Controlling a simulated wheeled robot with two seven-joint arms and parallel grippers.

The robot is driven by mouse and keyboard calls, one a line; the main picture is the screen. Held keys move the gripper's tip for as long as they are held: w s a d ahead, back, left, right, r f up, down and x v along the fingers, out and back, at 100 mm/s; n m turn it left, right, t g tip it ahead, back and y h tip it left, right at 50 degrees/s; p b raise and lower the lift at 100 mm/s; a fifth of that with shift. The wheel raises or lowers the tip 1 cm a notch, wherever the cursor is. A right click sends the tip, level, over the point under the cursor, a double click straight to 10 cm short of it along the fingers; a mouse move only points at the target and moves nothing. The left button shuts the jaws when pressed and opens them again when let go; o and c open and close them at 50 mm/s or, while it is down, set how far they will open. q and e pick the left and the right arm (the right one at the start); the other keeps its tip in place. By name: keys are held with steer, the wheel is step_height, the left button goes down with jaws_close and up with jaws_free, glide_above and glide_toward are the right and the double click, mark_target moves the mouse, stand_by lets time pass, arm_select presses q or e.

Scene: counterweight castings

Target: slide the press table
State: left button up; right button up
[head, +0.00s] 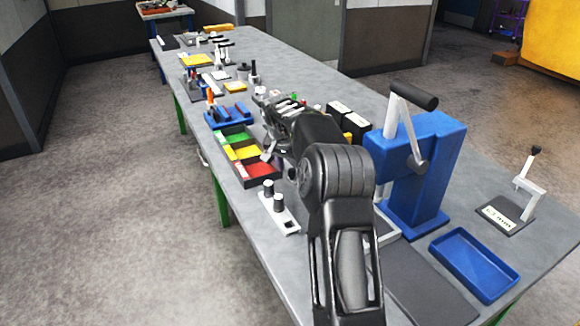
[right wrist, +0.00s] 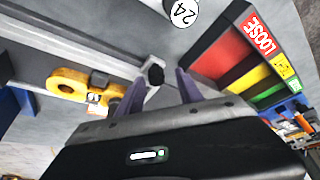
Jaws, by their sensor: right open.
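The blue press (head: 420,165), with a black-gripped lever, stands on the grey bench to the right of my right arm. A light grey edge shows at its base; the rest of the press table there is hidden behind my arm. In the right wrist view, a black knob (right wrist: 156,76) on a light fitting sits at the end of a long pale grey bar (right wrist: 85,48). My right gripper (right wrist: 160,88) is open, its two dark fingers to either side of the knob. I cannot tell whether they touch it. My left gripper is not in view.
A sorting tray (head: 263,183) with green, yellow and red compartments lies left of my arm. A white plate with pegs (head: 279,209) is nearer. A blue tray (head: 474,264) lies right of the press. A yellow part (right wrist: 67,84) shows beside the fingers.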

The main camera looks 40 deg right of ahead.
steer(key=shift+r, duration=0.1)
steer(key=b+v, duration=0.1)
steer(key=v, duration=0.6)
steer(key=shift+a+r, duration=0.15)
steer(key=shift+r, duration=0.15)
